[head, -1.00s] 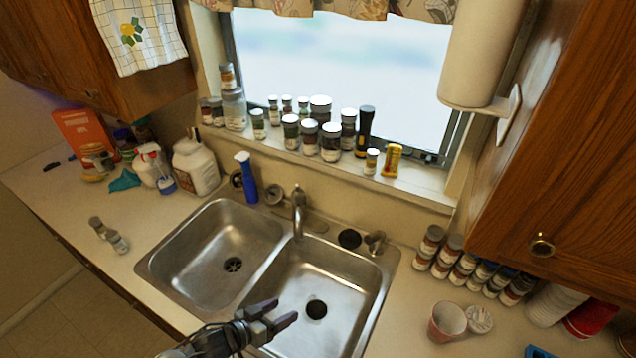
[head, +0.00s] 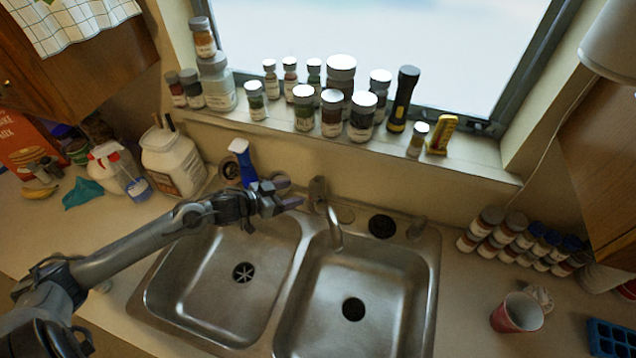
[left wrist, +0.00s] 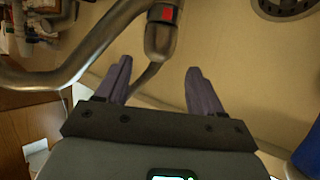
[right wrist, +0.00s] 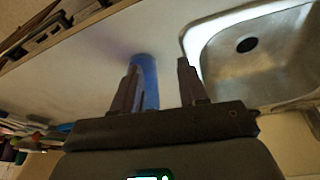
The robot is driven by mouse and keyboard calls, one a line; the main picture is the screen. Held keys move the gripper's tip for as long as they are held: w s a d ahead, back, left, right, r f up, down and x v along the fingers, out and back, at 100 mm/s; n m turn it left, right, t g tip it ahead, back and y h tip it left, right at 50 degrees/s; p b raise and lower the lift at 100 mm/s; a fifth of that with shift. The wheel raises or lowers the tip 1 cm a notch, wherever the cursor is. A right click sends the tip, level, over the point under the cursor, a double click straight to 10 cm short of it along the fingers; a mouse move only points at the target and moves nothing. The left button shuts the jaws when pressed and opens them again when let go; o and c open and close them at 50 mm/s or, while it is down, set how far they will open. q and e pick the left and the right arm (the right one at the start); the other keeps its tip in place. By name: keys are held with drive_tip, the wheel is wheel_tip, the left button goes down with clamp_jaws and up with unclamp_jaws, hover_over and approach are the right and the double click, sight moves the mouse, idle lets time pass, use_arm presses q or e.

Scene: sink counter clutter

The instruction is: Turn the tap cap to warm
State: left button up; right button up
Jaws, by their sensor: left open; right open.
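In the left wrist view, the tap cap (left wrist: 161,36) is a rounded metal piece with a red patch, and the spout (left wrist: 75,70) curves away to the left. My left gripper (head: 283,194) is open just left of the tap in the head view. In its wrist view the cap appears just beyond the gap between the fingertips (left wrist: 160,68); I see no contact. My right gripper (right wrist: 156,64) is open and shows only in its own wrist view.
A blue spray bottle (head: 243,162) stands close behind my left gripper. Jars and a black flashlight (head: 403,98) line the sill. The double sink (head: 435,290) is empty. A cup (head: 517,313) stands at right. A blue object (right wrist: 148,82) appears behind the right fingers.

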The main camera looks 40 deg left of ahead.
sight(311, 187)
use_arm(q)
drive_tip(key=shift+p+x, duration=0.3)
drive_tip(key=shift+x, duration=5.05)
use_arm(e)
drive_tip(key=shift+r, duration=0.15)
use_arm(q)
drive_tip(key=shift+r, duration=0.1)
use_arm(e)
drive_tip(key=shift+d, duration=0.1)
use_arm(q)
drive_tip(key=c, duration=0.7)
drive_tip(key=shift+w, duration=0.1)
